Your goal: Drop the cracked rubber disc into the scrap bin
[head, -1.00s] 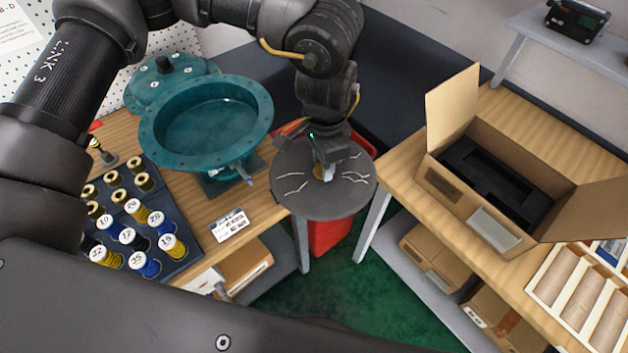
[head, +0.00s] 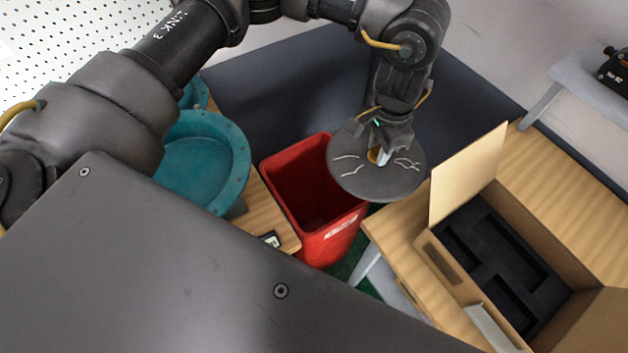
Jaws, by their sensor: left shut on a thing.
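The cracked rubber disc (head: 352,178) is dark grey and round, with pale crack lines and a brass-coloured centre. My left gripper (head: 381,157) is shut on it near its middle and holds it in the air, roughly level. The red scrap bin (head: 331,245) stands on the floor between the two benches, with its open top facing up. In the picture the disc is up and to the right of the bin's opening and overlaps its right rim. The inside of the bin looks dark and I see nothing in it. My right gripper is out of view.
A teal round housing (head: 205,165) sits on the left wooden bench (head: 272,210). An open cardboard box (head: 465,185) with black foam stands on the right bench (head: 590,200), close to the disc. My own dark arm parts cover the lower left.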

